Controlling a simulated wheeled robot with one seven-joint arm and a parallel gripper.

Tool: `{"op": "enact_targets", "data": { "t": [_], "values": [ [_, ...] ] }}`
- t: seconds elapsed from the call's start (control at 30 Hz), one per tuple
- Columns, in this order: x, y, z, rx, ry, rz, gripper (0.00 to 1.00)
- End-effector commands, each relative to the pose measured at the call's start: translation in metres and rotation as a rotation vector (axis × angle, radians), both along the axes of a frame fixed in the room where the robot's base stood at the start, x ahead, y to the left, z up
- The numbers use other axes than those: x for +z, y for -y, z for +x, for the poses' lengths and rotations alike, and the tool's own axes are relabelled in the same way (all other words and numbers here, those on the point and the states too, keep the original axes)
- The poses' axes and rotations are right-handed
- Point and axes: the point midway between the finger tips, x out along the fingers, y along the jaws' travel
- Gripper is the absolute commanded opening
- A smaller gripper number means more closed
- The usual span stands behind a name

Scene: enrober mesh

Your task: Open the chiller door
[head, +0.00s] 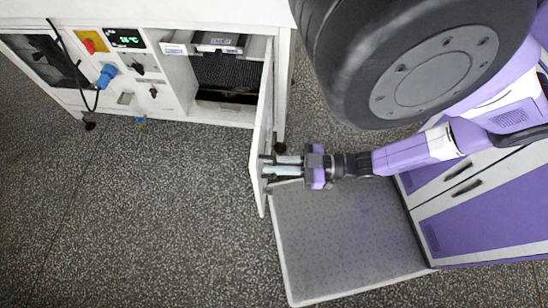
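The chiller door (261,130) is a white panel at the right end of the cabinet. It stands swung out from the opening and is seen nearly edge-on. Behind it the chiller compartment (228,72) shows a dark mesh inside. My gripper (272,165) is at the right side of the door, near its free end. Its two pale fingers point left and reach a small dark handle on the door face. The fingers overlap the handle in this view, so I cannot tell whether they are closed on it.
The white cabinet front (150,70) carries a display (126,39), a red-and-yellow switch (91,42) and a blue plug (106,76) with a black cable. A grey mat (345,245) with a pale rim lies below my arm. The speckled floor left of the door is clear.

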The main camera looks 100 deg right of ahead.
Motion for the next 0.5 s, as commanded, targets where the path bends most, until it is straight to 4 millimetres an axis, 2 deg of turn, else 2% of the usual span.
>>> {"op": "enact_targets", "data": {
  "t": [0.03,0.1,0.4,0.5],
  "values": [
    [-0.0002,-0.0007,0.0004,0.001,0.000,0.001,0.21],
    [-0.0002,-0.0005,0.0003,0.001,0.000,0.001,0.33],
    [-0.0002,0.0000,-0.0004,-0.001,-0.001,0.000,0.33],
    [-0.0009,-0.0011,-0.0062,-0.002,-0.003,0.001,0.33]
  ]
}}
